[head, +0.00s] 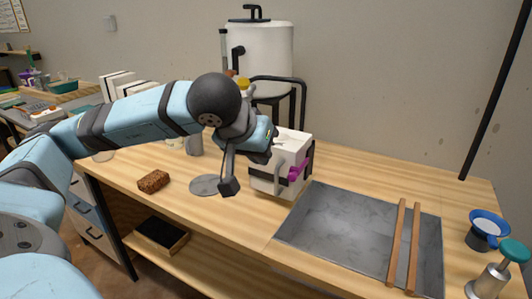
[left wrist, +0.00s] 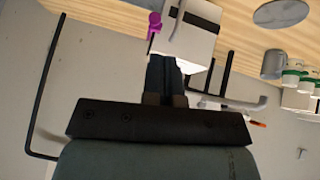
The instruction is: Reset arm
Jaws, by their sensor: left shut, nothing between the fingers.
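My left arm reaches in from the left over the wooden worktable (head: 335,165). In the left wrist view the gripper's dark fingers (left wrist: 165,72) are together and empty, pointing toward the white container (left wrist: 190,45). I cannot tell whether they touch it. My right gripper is not in view.
A large white lidded tank (head: 262,52) stands behind. A grey basin (head: 335,230) with wooden bars (head: 396,240) lies at right. A brown sponge (head: 153,181) and a grey disc (head: 205,185) are at left. A blue-rimmed bowl (head: 487,229) stands at far right.

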